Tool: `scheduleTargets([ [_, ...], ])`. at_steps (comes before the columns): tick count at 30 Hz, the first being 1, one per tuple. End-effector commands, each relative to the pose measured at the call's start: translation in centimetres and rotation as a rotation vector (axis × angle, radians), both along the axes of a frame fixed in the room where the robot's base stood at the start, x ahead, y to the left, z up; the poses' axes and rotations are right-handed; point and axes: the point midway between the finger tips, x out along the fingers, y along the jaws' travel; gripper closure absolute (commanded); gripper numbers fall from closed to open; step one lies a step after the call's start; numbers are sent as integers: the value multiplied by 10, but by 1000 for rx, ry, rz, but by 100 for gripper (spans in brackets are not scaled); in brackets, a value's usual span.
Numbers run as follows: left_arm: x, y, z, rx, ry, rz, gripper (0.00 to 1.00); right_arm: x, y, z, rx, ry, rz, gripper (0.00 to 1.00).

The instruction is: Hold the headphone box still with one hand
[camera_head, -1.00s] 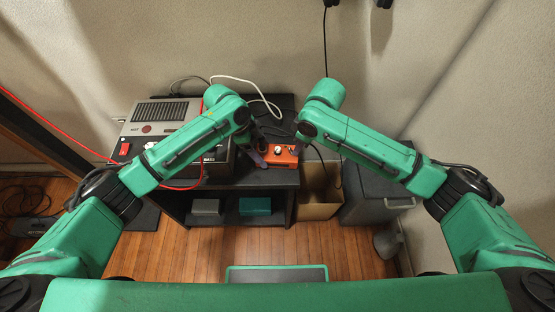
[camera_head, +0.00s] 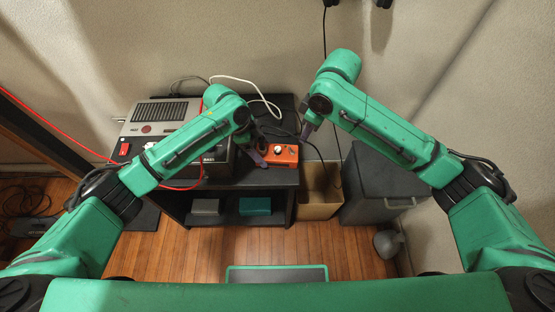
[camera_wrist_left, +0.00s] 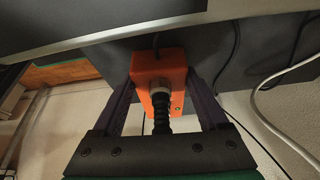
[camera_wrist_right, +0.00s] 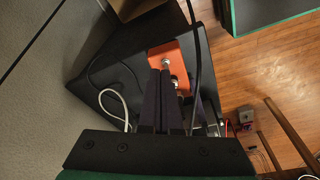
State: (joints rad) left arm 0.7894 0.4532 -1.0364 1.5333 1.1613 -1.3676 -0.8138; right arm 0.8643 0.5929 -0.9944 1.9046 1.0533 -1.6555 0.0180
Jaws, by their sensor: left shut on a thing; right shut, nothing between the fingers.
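The headphone box is a small orange box (camera_head: 281,153) with knobs on top, near the right front of the dark table. It also shows in the left wrist view (camera_wrist_left: 157,70), where a ribbed black plug (camera_wrist_left: 161,112) appears seated at a round metal socket on its near face. In the right wrist view, the orange box (camera_wrist_right: 172,60) lies beyond my right gripper's fingers. My right gripper (camera_head: 307,131) is shut and empty, up and to the right of the box.
A grey device (camera_head: 160,120) and a black box stand left on the table (camera_head: 268,177). White, red and black cables run around them. An open cardboard box (camera_head: 318,205) and a grey bin (camera_head: 378,185) stand right of the table.

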Motion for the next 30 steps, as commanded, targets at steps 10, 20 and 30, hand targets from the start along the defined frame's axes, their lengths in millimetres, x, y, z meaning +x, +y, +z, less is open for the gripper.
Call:
scheduleTargets([
  [10, -1, 1, -1, 3, 3, -1, 100, 0, 0, 15, 0, -1, 0, 100],
  [20, -1, 1, -1, 2, 3, -1, 0, 0, 0, 15, 0, -1, 0, 100],
  [30, 2, 14, 32, 2, -2, 0, 0, 0, 0, 15, 0, -1, 0, 100],
])
